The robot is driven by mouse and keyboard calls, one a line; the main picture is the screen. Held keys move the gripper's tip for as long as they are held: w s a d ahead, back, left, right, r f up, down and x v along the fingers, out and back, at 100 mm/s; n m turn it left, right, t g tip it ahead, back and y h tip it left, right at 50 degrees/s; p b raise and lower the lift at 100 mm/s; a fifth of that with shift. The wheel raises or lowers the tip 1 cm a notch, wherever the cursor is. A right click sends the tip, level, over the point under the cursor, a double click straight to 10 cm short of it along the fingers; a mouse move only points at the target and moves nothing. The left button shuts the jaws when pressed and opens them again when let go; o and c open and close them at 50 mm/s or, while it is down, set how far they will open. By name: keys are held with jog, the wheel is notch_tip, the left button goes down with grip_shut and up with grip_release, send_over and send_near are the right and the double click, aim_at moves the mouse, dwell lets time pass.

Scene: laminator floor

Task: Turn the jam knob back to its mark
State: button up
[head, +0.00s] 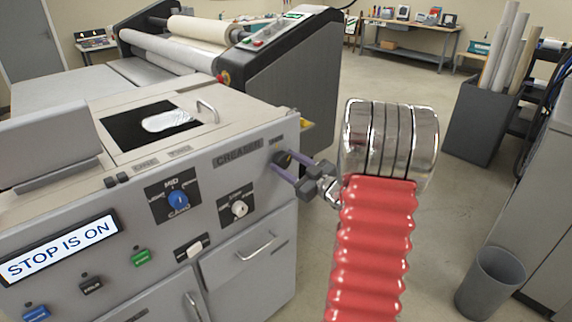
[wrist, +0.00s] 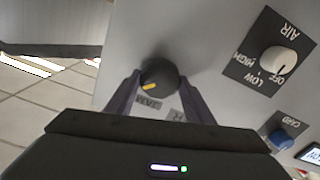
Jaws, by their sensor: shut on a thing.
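The jam knob (wrist: 159,76) is a round black knob with a yellow pointer mark, on the grey front panel of the creaser. In the head view the knob (head: 281,158) sits at the panel's upper right corner, partly hidden by my fingers. My gripper (wrist: 160,84) has its two purple fingers on either side of the knob, shut on it. In the head view my gripper (head: 285,164) reaches the knob from the right. The yellow pointer lies slanted across the knob's near side in the wrist view.
The creaser's display (head: 58,250) reads "STOP IS ON". A white AIR knob (wrist: 278,61) and a blue knob (head: 178,200) are on the same panel. A dark bin of rolls (head: 484,125) and a grey wastebasket (head: 490,284) stand right. Floor between is clear.

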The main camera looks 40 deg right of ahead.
jog(key=o, duration=0.8)
jog(key=shift+a+f, duration=0.1)
jog(key=shift+f, duration=0.25)
jog(key=shift+c, duration=0.2)
jog(key=shift+o, duration=1.4)
jog(key=shift+r, duration=0.2)
jog(key=shift+s, duration=0.15)
jog(key=s, duration=1.3)
jog(key=shift+s+d, duration=0.25)
